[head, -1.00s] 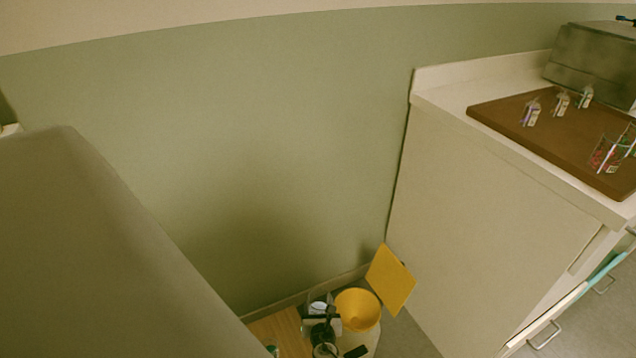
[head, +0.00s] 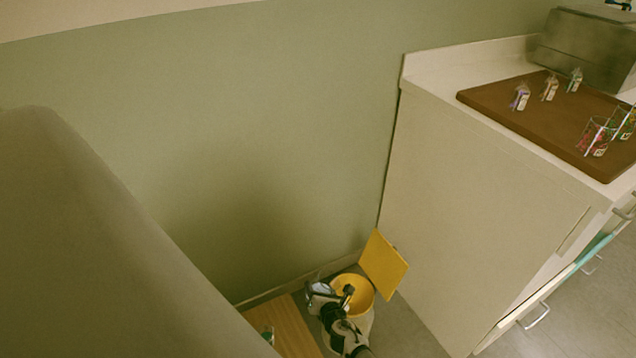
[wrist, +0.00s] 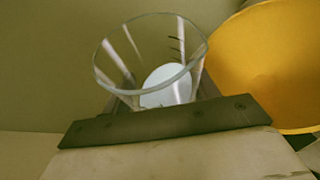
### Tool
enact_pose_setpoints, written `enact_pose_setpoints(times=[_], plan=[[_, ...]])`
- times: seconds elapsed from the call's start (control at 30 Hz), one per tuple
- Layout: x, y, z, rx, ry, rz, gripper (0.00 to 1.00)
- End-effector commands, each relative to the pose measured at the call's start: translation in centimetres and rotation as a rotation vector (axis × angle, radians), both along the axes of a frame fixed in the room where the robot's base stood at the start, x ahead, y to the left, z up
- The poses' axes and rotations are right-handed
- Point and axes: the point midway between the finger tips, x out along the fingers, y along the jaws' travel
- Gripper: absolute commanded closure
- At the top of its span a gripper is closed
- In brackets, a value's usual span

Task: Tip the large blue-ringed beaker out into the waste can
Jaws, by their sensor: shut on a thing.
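A clear glass beaker (wrist: 122,72) fills the middle of the wrist view, its open rim facing the camera and a pale round patch inside. I cannot make out its blue ring or whether it holds liquid. In the head view my gripper (head: 322,292) is small, at the left edge of the waste can. The waste can (head: 364,301) is open, with a yellow inside and its yellow lid (head: 383,264) raised. The can's yellow wall (wrist: 268,65) also shows right of the beaker, apart from it.
A wooden surface (head: 295,330) lies left of the can, with a small glass item at its front. A white cabinet (head: 470,200) stands to the right. On its top, a brown board (head: 535,125) holds small bottles (head: 521,97) and glass beakers (head: 594,138).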

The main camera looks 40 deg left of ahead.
Motion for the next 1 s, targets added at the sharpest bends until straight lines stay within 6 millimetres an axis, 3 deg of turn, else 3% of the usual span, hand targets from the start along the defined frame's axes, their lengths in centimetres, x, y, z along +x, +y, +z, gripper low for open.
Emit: enact_pose_setpoints(times=[0.5,0.8,1.0], plan=[[1.1,-0.7,1.1,0.096,0.139,-0.001,0.69],[1.2,-0.8,0.3,0.185,0.270,-0.002,0.69],[1.1,-0.7,1.4,0.234,0.343,-0.002,0.69]])
